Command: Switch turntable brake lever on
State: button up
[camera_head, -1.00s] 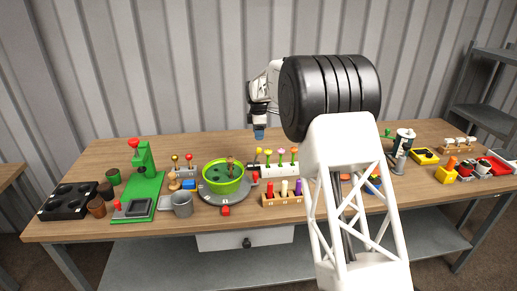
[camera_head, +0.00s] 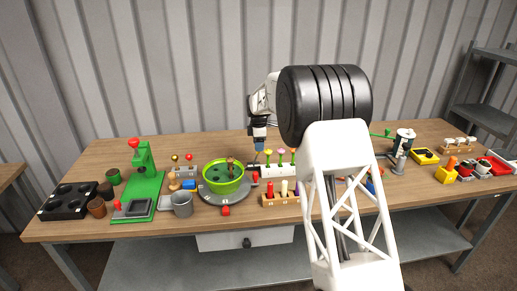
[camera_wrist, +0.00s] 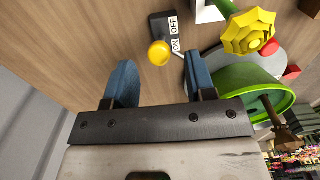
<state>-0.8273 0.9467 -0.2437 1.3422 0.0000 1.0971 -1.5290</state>
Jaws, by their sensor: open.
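The brake lever has a yellow ball knob (camera_wrist: 159,53) and a dark base (camera_wrist: 161,24) with ON and OFF labels in the wrist view. The knob appears beside the ON label; its exact tilt is hard to judge. My gripper (camera_wrist: 156,62) is open, its two blue fingers on either side of the knob in the picture, with no contact visible. In the head view my gripper (camera_head: 259,146) is low behind the turntable (camera_head: 208,197), which carries a green bowl (camera_head: 222,184). I cannot make out the lever in the head view.
A yellow flower (camera_wrist: 249,32) stands close right of the lever in the wrist view. In the head view a white tulip rack (camera_head: 282,171) and a wooden peg block (camera_head: 281,200) stand right of the turntable. A green press (camera_head: 146,180) stands left. The table's back edge is fairly clear.

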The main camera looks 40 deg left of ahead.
jog(key=shift+f, duration=1.15)
grip_shut()
